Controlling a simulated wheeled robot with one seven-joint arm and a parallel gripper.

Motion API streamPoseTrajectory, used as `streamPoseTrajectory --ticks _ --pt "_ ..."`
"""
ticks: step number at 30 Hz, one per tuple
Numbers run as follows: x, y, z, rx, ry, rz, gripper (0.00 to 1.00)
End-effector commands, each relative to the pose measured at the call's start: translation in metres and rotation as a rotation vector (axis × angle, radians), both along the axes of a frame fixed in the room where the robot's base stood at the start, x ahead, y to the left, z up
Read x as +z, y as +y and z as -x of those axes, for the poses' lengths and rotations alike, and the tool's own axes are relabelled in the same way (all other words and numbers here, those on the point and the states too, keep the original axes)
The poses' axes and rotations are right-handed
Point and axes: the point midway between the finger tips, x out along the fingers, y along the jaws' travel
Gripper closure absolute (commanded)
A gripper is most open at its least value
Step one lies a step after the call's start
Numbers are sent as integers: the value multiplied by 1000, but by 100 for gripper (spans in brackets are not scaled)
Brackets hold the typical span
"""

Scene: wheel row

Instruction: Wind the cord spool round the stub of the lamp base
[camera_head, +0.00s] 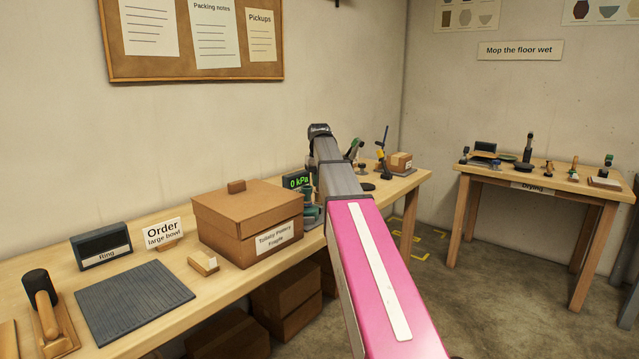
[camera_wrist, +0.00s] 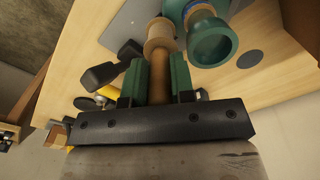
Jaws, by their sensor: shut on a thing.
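In the wrist view my gripper (camera_wrist: 158,68) has its two green fingers closed on the brown shaft of a wooden piece. Its paler, wider end, which looks like the cord spool (camera_wrist: 160,38), sticks out beyond the fingertips. A teal turned piece with a round flared end (camera_wrist: 212,42), possibly the lamp base, is just right of the spool. I cannot tell whether they touch, and no stub can be made out for certain. In the head view my arm hides the gripper and the held piece.
Dark tools and a yellow handle (camera_wrist: 106,91) lie left of the fingers. A grey disc (camera_wrist: 249,58) is on the bench at right. A second table (camera_head: 540,180) stands at right.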

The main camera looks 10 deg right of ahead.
Motion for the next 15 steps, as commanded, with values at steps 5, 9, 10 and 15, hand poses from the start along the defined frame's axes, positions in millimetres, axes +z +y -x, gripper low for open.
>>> streamPoseTrajectory --ticks 5,9,10,15 --pt "13 0 -1 0 0 0 100" --pt "25 0 -1 0 -1 0 100" --pt "28 0 -1 0 -1 0 100" --pt "43 0 0 0 0 0 100"
